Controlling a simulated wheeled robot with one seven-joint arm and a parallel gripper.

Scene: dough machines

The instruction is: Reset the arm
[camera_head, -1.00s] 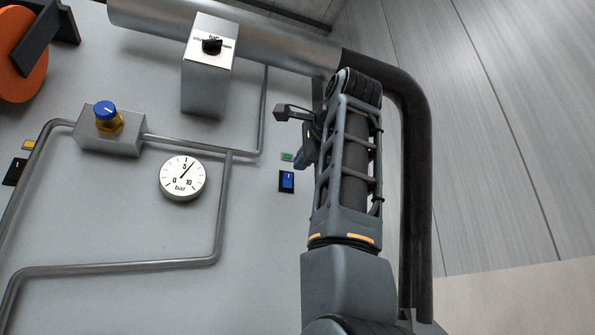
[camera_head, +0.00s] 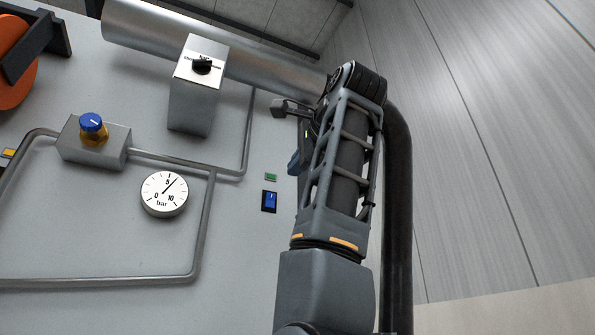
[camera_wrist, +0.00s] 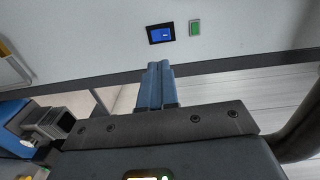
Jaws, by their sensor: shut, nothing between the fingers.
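My arm rises in the middle right of the head view, folded at a joint near the top. My gripper (camera_wrist: 157,88) shows in the wrist view with its two blue fingers pressed together and nothing between them. In the head view only a bit of the blue fingers (camera_head: 294,162) shows at the left of my arm; the rest is hidden behind the arm. The fingers are apart from the grey panel (camera_head: 100,220). A blue switch (camera_head: 269,201) and a green indicator (camera_head: 271,177) sit on the panel, left of my arm; the switch also shows in the wrist view (camera_wrist: 161,34).
A pressure gauge (camera_head: 164,194), a blue-knobbed valve (camera_head: 92,124) and a box with a black rotary knob (camera_head: 203,67) are on the panel, linked by thin pipes. An orange disc (camera_head: 18,75) is at upper left.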

